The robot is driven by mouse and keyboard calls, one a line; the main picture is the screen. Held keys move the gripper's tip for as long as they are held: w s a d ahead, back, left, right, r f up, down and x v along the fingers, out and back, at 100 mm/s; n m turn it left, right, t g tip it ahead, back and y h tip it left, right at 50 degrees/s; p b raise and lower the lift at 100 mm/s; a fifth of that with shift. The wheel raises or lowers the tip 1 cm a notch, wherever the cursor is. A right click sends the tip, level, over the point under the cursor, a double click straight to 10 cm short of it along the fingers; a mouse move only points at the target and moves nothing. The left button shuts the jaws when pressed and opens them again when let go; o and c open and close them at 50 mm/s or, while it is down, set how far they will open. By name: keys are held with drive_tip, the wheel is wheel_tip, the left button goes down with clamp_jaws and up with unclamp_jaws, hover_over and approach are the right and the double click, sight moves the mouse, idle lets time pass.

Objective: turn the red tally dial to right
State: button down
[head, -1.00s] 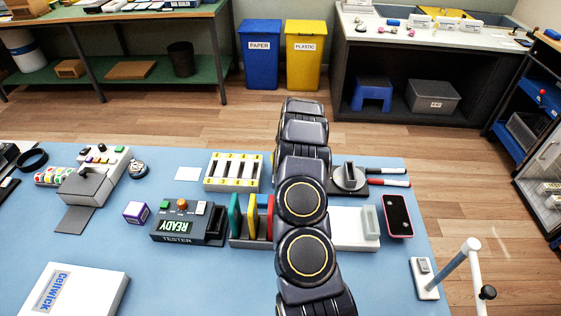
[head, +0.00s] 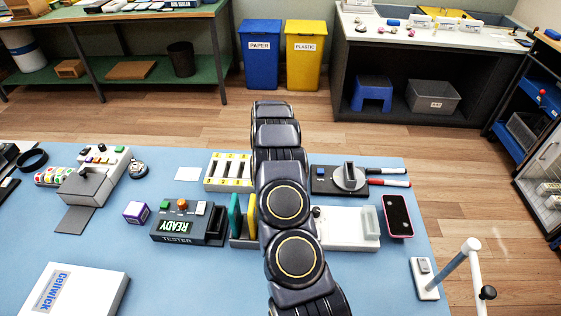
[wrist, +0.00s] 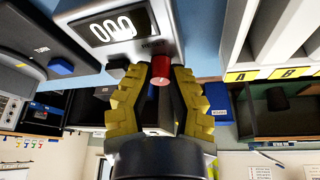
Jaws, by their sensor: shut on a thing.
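The red tally dial (wrist: 160,66) is a small red knob on the front of a light grey counter box (wrist: 171,20) in the wrist view. The box's display (wrist: 110,30) reads 000. My gripper (wrist: 160,77) has yellow ridged fingers, one on each side of the dial, and is shut on it. In the head view my arm covers the middle of the bench; the gripper, the dial and the counter are hidden there.
A turntable unit (head: 320,181) with a blue button stands right of my arm. A yellow-and-white slotted rack (head: 212,184) and the tester (head: 172,229) stand to the left. A phone (head: 398,215) lies at the right.

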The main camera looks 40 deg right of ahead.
drive_tip(key=shift+a+f+m, duration=0.1)
drive_tip(key=shift+f+m, duration=0.05)
drive_tip(key=shift+m, duration=0.25)
drive_tip(key=c, duration=0.9)
unclamp_jaws()
drive_tip(key=shift+r, duration=0.2)
drive_tip(key=shift+a+r, duration=0.1)
drive_tip(key=shift+r, duration=0.4)
drive_tip(key=v, duration=0.5)
drive_tip(key=shift+a+r, duration=0.15)
drive_tip(key=shift+r, duration=0.15)
drive_tip(key=shift+s+a+r, duration=0.15)
drive_tip(key=shift+a+r, duration=0.1)
drive_tip(key=shift+r, duration=0.2)
